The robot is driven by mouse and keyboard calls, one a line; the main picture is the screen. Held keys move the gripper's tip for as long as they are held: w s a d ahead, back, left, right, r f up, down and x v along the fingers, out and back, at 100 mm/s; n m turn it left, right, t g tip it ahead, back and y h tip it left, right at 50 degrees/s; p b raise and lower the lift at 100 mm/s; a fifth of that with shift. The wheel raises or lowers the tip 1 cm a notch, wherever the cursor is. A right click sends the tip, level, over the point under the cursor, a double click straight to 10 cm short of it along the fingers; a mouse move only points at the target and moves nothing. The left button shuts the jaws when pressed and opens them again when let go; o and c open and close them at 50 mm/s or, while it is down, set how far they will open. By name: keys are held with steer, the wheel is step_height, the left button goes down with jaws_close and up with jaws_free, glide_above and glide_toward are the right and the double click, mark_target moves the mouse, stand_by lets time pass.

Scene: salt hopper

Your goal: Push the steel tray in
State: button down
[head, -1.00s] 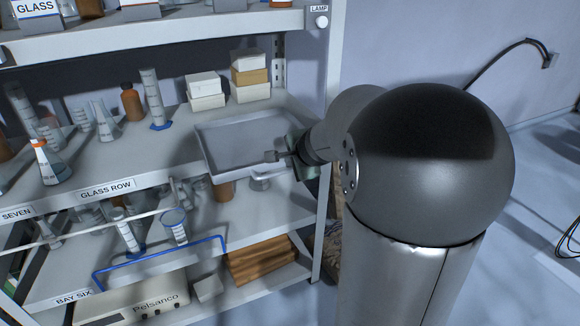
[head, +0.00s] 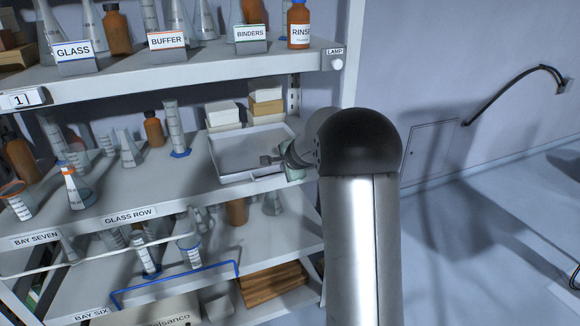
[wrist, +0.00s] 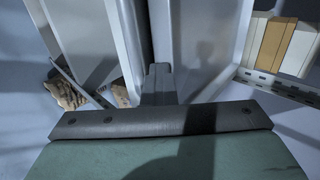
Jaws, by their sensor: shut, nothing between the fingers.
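The steel tray (head: 245,150), shallow and grey with a raised rim, lies flat at the right end of the Glass Row shelf, its front rim close to the shelf's front edge. My gripper (head: 267,160) is shut and empty at the tray's front right, its fingertips over or against the near rim; I cannot tell if they touch. In the wrist view the shut fingers (wrist: 158,82) point at a narrow dark gap beside a pale metal surface, which seems to be the tray. My arm partly hides the tray's right side.
Small boxes (head: 222,113) stand close behind the tray. A graduated cylinder (head: 175,130) with a blue foot and a brown bottle (head: 153,129) stand to its left. The rack's right upright (head: 350,60) is near my arm. A shelf of labelled glassware (head: 165,55) runs above.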

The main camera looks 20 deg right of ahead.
steer(key=shift+w+r, duration=0.2)
steer(key=shift+r, duration=0.1)
steer(key=p+v, duration=0.1)
steer(key=v, duration=0.9)
steer(key=s+a+n+g+y+p, duration=0.35)
steer(key=s+a+n, duration=0.65)
steer(key=s+a, duration=0.55)
steer(key=s+a+f+n+g+h, duration=0.1)
steer(key=s+n, duration=0.3)
steer(key=s, duration=0.6)
steer(key=s+a+f+n+g+h, duration=0.1)
steer(key=s+n+g, duration=0.3)
steer(key=s, duration=0.6)
steer(key=shift+f+n+h+p, duration=0.3)
steer(key=shift+f+h+p, duration=0.15)
steer(key=shift+f, duration=0.4)
steer(key=shift+s+g, duration=0.15)
steer(key=shift+g, duration=0.1)
